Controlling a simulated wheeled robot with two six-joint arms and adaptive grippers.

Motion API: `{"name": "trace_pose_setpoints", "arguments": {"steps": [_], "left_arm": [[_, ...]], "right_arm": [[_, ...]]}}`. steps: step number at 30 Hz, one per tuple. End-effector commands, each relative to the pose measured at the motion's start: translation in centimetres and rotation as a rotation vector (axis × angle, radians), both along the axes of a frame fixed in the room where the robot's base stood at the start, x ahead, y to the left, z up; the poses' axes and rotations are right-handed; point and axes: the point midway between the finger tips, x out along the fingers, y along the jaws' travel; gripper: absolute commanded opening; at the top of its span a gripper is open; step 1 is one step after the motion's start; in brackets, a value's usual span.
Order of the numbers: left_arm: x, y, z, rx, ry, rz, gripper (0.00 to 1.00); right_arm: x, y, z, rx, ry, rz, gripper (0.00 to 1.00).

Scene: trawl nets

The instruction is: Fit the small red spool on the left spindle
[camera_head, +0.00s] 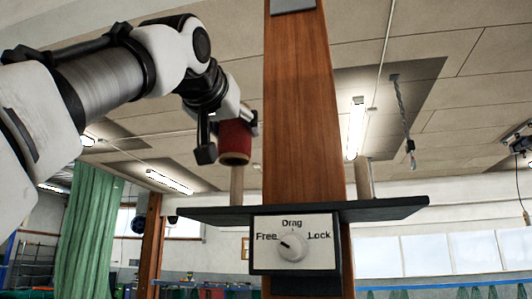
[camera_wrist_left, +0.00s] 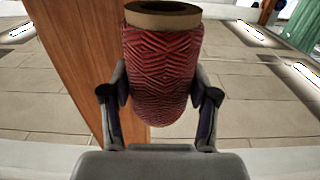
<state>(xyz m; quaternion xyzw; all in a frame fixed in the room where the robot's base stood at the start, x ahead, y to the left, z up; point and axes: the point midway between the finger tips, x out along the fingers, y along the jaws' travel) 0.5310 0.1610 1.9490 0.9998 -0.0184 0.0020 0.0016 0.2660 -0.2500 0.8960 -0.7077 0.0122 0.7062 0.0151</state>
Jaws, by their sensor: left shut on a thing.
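The small red spool (camera_head: 235,138) is held upright in my left gripper (camera_head: 230,142), just left of the wooden post. In the left wrist view the red patterned spool (camera_wrist_left: 163,65) sits between both fingers, with its tan core end at the top. The left spindle (camera_head: 237,184) is a pale peg rising from the dark shelf (camera_head: 385,209). The spool's lower end appears right above or at the spindle's top; I cannot tell whether the peg enters the core. The spindle is not visible in the wrist view. My right gripper is not in view.
The wooden post (camera_head: 305,110) stands close to the right of the spool. A right spindle (camera_head: 363,180) stands bare on the shelf's other side. A dial box (camera_head: 294,258) marked Free, Drag and Lock is on the front. A rope (camera_head: 402,115) hangs at right.

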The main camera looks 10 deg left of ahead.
Motion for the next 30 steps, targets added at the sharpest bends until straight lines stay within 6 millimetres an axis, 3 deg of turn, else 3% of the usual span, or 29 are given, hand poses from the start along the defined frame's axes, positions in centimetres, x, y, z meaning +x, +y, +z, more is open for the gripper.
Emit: {"name": "trace_pose_setpoints", "arguments": {"steps": [30], "left_arm": [[-0.57,0.27,0.04,0.001,0.0,0.0,0.21]], "right_arm": [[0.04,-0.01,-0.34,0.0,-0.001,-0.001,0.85]]}}
